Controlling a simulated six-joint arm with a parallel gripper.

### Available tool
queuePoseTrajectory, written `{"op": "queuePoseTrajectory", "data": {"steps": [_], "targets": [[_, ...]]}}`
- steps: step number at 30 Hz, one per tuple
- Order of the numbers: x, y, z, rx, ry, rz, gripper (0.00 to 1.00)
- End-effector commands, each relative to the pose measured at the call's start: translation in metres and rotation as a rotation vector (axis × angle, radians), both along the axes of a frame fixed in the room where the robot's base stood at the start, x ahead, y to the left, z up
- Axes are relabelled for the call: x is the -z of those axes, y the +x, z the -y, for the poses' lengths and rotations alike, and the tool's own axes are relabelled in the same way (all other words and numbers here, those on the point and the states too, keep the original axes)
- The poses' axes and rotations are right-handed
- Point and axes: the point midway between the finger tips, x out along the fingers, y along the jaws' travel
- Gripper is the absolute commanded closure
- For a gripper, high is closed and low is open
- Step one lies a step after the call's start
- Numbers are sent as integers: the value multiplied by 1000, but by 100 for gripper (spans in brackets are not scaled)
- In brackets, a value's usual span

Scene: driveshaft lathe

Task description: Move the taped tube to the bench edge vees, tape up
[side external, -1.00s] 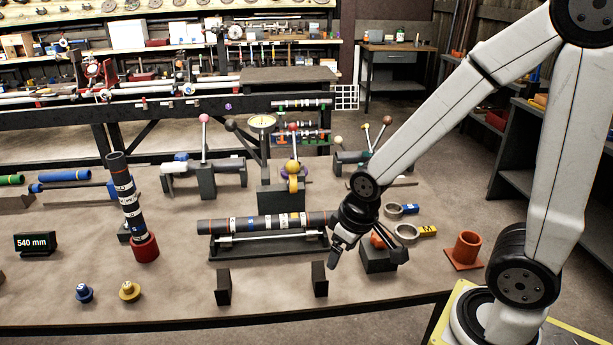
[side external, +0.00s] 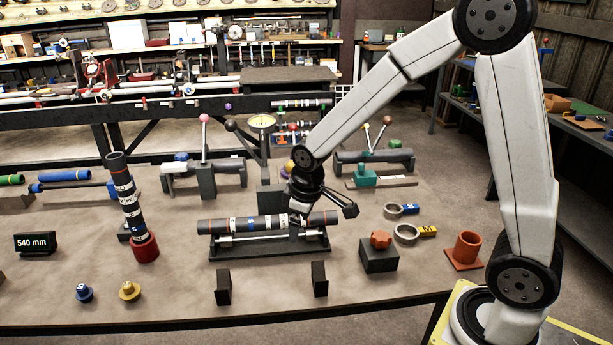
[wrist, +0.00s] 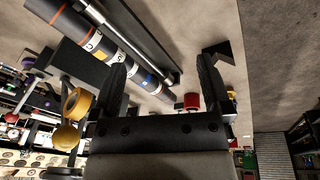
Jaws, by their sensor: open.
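A dark tube (side external: 245,224) with white, blue and orange tape bands lies level in a black cradle (side external: 222,254) on the bench; it also shows in the wrist view (wrist: 96,42). A second banded tube (side external: 127,205) stands slightly tilted in a red cup (side external: 146,249). The bench edge vees, two dark blocks (side external: 223,287) (side external: 320,279), stand empty near the front edge. My gripper (side external: 297,222) is low over the right part of the lying tube, with open fingers (wrist: 166,66). I cannot tell whether a finger touches the tube.
An orange knob on a dark block (side external: 379,257), metal rings (side external: 407,234) and a red-brown cup (side external: 467,246) stand to the right. A gauge stand (side external: 262,123) is behind the cradle. Blue (side external: 84,292) and yellow (side external: 129,290) plugs sit front left. Bench between cradle and vees is clear.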

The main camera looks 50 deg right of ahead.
Motion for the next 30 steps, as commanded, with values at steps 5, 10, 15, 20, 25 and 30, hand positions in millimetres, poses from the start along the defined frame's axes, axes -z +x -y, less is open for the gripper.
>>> {"op": "queuePoseTrajectory", "data": {"steps": [5,10,15,20,25,30], "targets": [[3,46,7,-132,-50,-24,1],[9,85,14,-255,-98,-50,1],[15,115,20,-358,-138,-74,1],[18,131,24,-413,-161,-88,1],[19,135,25,-430,-168,-93,1],[22,136,26,-429,-168,-94,1]]}}
